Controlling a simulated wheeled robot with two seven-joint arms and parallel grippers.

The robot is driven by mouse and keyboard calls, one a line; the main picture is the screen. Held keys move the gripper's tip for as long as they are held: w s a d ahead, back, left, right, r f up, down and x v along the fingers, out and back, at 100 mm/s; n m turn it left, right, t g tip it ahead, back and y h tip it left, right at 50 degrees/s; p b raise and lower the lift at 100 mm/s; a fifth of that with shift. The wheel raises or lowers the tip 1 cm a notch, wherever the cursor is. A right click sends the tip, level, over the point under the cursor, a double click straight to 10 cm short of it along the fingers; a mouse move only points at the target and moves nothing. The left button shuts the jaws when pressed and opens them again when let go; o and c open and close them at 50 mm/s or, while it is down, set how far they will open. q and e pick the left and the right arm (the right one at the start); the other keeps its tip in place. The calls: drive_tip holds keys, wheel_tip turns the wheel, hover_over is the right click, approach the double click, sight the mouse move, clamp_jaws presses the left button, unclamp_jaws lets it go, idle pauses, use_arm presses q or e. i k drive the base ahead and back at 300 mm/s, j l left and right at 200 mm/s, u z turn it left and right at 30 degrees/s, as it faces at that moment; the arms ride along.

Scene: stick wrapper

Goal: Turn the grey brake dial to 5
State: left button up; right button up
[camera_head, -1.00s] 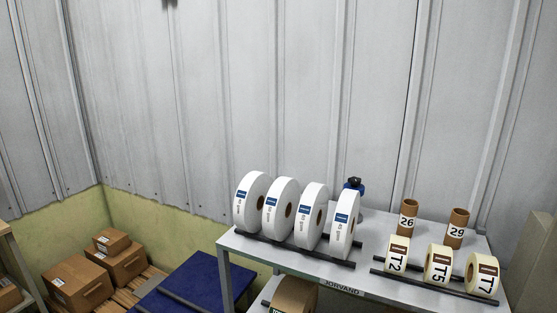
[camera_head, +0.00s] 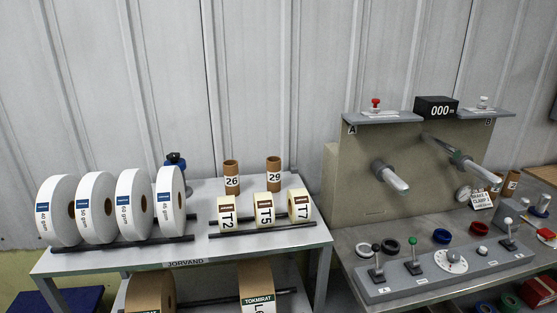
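A round pale dial with a knob at its middle (camera_head: 451,261) sits on the grey control panel (camera_head: 400,289) at the right of the head view. It is likely the brake dial, but its numbers and pointer are too small to read. A lever with a green knob (camera_head: 412,240) stands to its left, and a small white knob (camera_head: 482,251) is to its right. Neither of my grippers shows in the head view.
Behind the panel stands a beige machine (camera_head: 360,190) with two spindles and a black "000" display (camera_head: 436,107). A lever with a black knob (camera_head: 376,249) stands at the panel's left. A grey shelf (camera_head: 100,262) at left holds white rolls.

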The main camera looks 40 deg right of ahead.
sight(454, 256)
drive_tip(key=z, duration=2.4)
